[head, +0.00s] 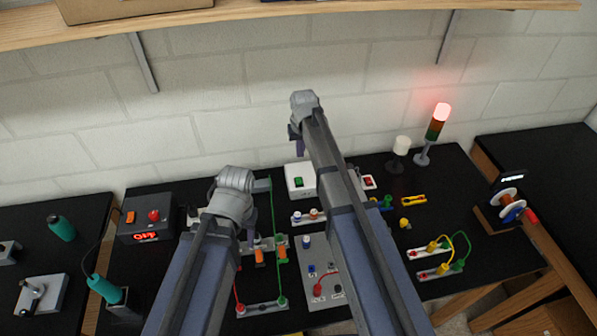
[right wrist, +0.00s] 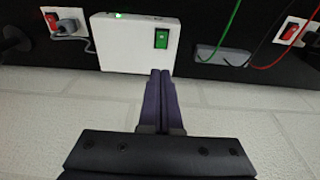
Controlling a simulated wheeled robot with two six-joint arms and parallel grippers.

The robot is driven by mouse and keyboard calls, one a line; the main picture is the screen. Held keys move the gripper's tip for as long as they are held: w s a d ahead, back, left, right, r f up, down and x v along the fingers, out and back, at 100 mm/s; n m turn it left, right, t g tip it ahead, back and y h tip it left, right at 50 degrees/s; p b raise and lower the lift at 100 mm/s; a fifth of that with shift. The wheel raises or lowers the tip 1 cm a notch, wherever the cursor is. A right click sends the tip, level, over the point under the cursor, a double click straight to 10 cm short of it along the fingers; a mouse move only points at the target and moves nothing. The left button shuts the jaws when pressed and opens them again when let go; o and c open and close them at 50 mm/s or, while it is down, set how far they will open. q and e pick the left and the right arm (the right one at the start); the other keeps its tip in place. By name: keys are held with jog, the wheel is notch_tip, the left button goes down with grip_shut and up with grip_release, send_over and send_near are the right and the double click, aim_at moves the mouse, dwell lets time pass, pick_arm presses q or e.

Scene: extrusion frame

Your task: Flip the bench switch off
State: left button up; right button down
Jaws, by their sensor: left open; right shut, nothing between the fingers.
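A white box with a green rocker switch (head: 299,182) stands at the back of the bench by the wall. In the right wrist view the green rocker (right wrist: 161,39) shows on the box's face (right wrist: 125,45), with a small lit green lamp (right wrist: 119,14) near its edge. My right gripper (head: 298,146) is shut and empty above the box in the head view. Its fingertips (right wrist: 161,73) show at the box's edge close to the rocker; contact cannot be told. My left gripper (head: 250,238) is open, over the bench left of the middle, partly hidden by its wrist.
A dark box (head: 146,222) with a red button shows a lit red OFF display. A red-lit signal tower (head: 435,128) stands at the back right. Red switches on white plates (right wrist: 65,22) flank the white box, with cables nearby. A wooden shelf (head: 200,22) overhangs the wall.

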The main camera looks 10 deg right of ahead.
jog(key=shift+s, duration=0.15)
jog(key=b, duration=1.1)
send_over(300, 182)
jog(key=f, duration=0.7)
jog(key=w+f, duration=0.1)
jog(key=f, duration=0.2)
jog(key=shift+f, duration=0.2)
jog(key=f+b, duration=0.1)
jog(key=s+f+b, duration=0.1)
jog(key=shift+f, duration=0.4)
jog(key=shift+s+f+b, duration=0.15)
jog(key=shift+f+b, duration=0.1)
jog(key=shift+b, duration=0.15)
